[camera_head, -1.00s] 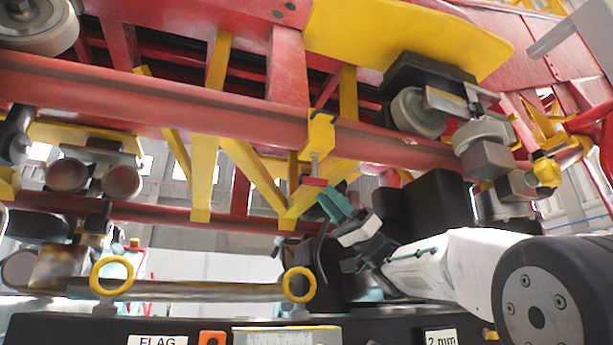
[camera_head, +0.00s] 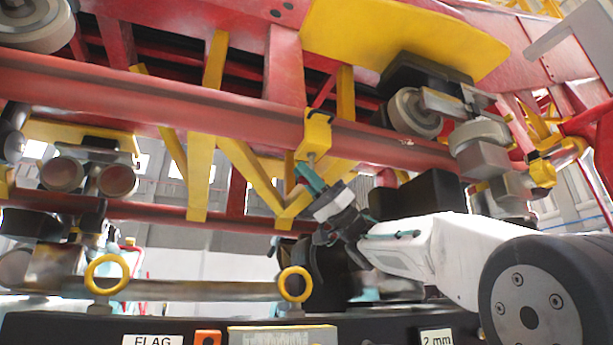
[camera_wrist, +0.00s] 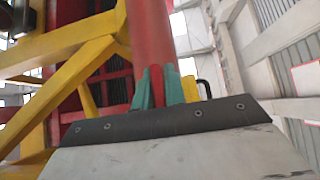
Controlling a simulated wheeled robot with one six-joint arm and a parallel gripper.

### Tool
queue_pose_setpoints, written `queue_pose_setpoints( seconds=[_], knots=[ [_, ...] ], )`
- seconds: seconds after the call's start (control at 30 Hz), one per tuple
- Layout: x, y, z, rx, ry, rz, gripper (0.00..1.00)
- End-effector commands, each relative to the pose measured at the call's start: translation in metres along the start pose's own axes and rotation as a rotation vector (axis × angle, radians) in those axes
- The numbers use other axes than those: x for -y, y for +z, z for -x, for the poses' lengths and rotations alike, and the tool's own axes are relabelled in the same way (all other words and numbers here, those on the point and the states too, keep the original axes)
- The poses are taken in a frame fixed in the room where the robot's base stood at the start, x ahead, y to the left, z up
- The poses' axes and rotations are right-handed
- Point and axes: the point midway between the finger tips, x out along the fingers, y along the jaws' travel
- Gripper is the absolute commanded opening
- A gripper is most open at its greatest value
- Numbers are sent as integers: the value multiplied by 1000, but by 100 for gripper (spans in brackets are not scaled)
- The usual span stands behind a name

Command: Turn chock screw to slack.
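The chock is a yellow clamp (camera_head: 316,132) on the lower edge of the red beam, in the middle of the head view. A thin metal screw hangs from its underside (camera_head: 312,160). The screw's red head is mostly hidden by my gripper in the head view. My gripper (camera_head: 309,178) has teal fingers and reaches up from the lower right to the screw's lower end. In the wrist view the fingers (camera_wrist: 158,88) stand apart, with red showing between them. I cannot tell whether that red is the screw head or the beam behind, or whether the fingers press on anything.
The red beam (camera_head: 200,98) and yellow braces (camera_head: 202,165) lie close around my gripper. Wheels (camera_head: 415,112) hang to the right. Below is a dark bench with a FLAG label (camera_head: 152,341), and yellow rings (camera_head: 295,284) stand above it.

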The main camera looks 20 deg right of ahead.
Motion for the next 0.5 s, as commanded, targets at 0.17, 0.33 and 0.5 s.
queue_pose_setpoints(
  seconds=[0.17, 0.33, 0.5],
  knots=[
    [0, 0, 0, 0, 5, 5, 0],
    [0, 0, 0, -1, 34, 33, 0],
    [-1, 0, 0, 0, 101, 99, 0]
  ],
)
